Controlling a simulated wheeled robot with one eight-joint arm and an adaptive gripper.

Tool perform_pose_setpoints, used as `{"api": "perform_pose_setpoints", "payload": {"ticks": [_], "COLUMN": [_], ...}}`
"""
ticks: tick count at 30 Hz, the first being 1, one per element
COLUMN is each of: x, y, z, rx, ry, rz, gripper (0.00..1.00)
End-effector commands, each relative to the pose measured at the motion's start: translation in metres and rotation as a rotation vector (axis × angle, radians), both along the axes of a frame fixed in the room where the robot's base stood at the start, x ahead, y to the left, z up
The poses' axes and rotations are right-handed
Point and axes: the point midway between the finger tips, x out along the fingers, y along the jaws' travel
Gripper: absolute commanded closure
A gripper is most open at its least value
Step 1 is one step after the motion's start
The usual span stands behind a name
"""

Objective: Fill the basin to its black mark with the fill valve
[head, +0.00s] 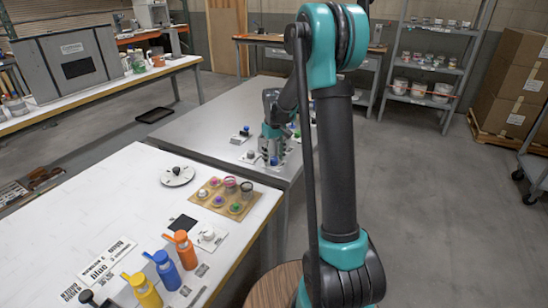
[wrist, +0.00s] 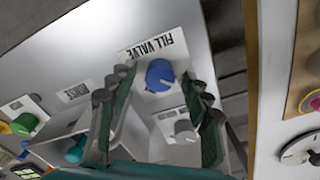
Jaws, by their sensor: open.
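The fill valve is a round blue knob (wrist: 159,75) beside the printed label "FILL VALVE" (wrist: 153,45) in the wrist view. My gripper (wrist: 157,82) is open, with one finger on each side of the knob and a gap showing on both sides. I cannot tell whether the fingertips are level with the knob. In the head view my gripper (head: 275,142) points down over the grey bench (head: 225,110). A pale, walled shape between the fingers in the wrist view may be the basin; its water level and black mark cannot be made out.
A grey knob (wrist: 184,130) sits close to the blue one. A green knob (wrist: 24,123) is at the left. On the white table (head: 110,190) are bottles, a wooden tray (head: 236,208) of colored pots and a round white dish (head: 177,178).

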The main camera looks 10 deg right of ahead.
Motion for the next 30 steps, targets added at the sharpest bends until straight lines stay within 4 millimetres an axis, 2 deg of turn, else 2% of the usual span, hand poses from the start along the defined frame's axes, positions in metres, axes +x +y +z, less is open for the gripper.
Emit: {"api": "perform_pose_setpoints", "payload": {"ticks": [2, 13, 18, 30], "x": [0.0, 0.0, 0.0, 0.0001], "y": [0.0, 0.0, 0.0, 0.0001], "z": [0.0002, 0.0004, 0.0004, 0.0005], "rx": [0.0, 0.0, 0.0, 0.0], "ry": [0.0, 0.0, 0.0, 0.0], "rz": [0.0, 0.0, -0.036, -0.334], "gripper": [0.54, 1.0, 1.0, 1.0]}}
